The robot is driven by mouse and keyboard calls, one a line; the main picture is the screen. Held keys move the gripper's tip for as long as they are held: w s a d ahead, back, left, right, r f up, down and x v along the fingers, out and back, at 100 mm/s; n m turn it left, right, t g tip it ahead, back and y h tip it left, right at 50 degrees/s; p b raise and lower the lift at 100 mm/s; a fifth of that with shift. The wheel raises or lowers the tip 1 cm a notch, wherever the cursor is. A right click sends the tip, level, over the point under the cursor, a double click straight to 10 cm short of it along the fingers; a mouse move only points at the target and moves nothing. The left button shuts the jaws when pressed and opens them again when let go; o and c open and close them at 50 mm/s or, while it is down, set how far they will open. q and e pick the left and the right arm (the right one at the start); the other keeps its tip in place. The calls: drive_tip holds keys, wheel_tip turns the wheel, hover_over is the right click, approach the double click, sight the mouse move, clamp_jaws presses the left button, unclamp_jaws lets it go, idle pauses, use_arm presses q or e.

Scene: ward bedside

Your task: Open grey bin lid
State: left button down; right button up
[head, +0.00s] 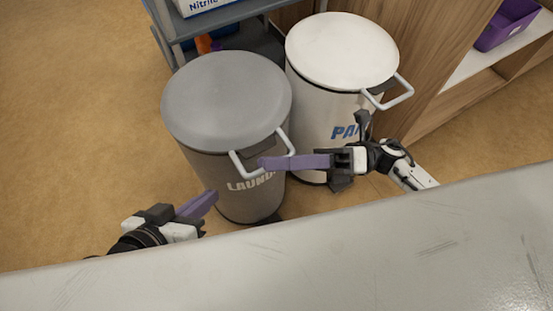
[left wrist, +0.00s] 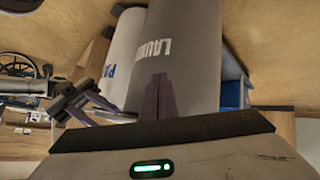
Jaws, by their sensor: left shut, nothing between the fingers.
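The grey bin (head: 215,170), marked with partly covered "LAUND" lettering, stands upright with its round grey lid (head: 226,100) down. A white loop handle (head: 285,143) sticks out from the lid's front right. My right gripper (head: 262,163) reaches in from the right, its purple fingers at the handle loop; whether they touch it or are parted is unclear. My left gripper (head: 213,194) is shut and empty, low in front of the grey bin. In the left wrist view its closed fingers (left wrist: 159,95) point at the bin body (left wrist: 193,50), and my right gripper (left wrist: 80,100) shows at left.
A white bin (head: 340,55) with blue lettering and its own handle stands close behind right. A pale counter edge (head: 350,250) crosses the foreground. A metal cart (head: 235,30) is behind, and a wooden shelf (head: 450,60) is at right. Floor at left is clear.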

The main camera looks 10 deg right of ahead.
drive_tip(key=shift+a, duration=0.2)
clamp_jaws()
drive_tip(key=shift+r, duration=0.15)
